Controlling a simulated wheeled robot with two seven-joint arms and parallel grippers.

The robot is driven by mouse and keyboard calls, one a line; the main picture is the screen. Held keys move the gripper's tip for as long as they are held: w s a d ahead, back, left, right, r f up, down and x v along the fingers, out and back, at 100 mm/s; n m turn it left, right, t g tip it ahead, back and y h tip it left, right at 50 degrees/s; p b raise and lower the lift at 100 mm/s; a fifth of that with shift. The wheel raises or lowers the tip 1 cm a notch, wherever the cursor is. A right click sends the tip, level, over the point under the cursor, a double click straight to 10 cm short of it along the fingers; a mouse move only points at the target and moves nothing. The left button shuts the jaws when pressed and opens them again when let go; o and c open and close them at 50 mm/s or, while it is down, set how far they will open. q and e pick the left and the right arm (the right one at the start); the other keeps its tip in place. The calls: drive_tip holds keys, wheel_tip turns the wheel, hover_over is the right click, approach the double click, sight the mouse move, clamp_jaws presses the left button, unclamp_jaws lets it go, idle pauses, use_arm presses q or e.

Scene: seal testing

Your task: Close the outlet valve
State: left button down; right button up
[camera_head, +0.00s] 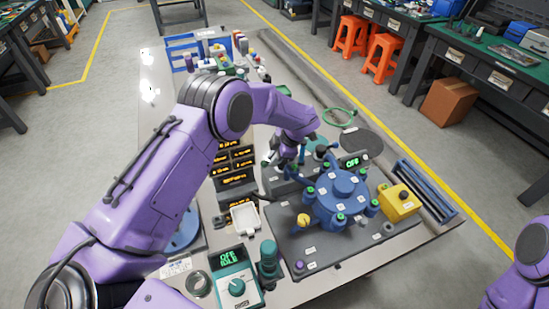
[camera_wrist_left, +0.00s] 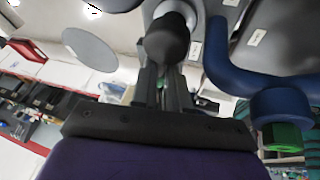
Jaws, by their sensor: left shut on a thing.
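My left arm reaches across the bench, and my left gripper (camera_head: 287,156) is at the back left of the blue test rig (camera_head: 342,200). In the left wrist view the gripper fingers (camera_wrist_left: 167,88) are shut on a dark rounded knob (camera_wrist_left: 168,38), which joins a pale stem. I take this knob to be the outlet valve's handle, but its label is not readable. In the head view the gripper and arm hide it. A thick blue pipe (camera_wrist_left: 250,70) with a green cap (camera_wrist_left: 283,137) stands to the right of the fingers. My right gripper is out of view.
A grey box with a green "OFF" display (camera_head: 351,161) stands close by the gripper. A yellow box (camera_head: 398,202) sits right of the rig. Black units with orange readouts (camera_head: 233,165) and a teal control box (camera_head: 236,280) stand left. A round dark mat (camera_head: 360,143) lies behind.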

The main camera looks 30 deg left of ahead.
use_arm(q)
drive_tip(key=shift+s+d+f+n+g+b, duration=0.15)
drive_tip(key=shift+f+n+g+b, duration=0.25)
drive_tip(key=shift+n+b, duration=0.4)
drive_tip(key=shift+s+r+n, duration=0.1)
drive_tip(key=shift+r+n, duration=0.15)
drive_tip(key=shift+n, duration=0.25)
drive_tip(key=c, duration=1.1)
unclamp_jaws()
drive_tip(key=b+v, duration=0.1)
drive_tip(key=v, duration=0.4)
drive_tip(key=b+v, duration=0.1)
drive_tip(key=v, duration=0.4)
drive_tip(key=shift+w+r, duration=0.25)
drive_tip(key=shift+r, duration=0.05)
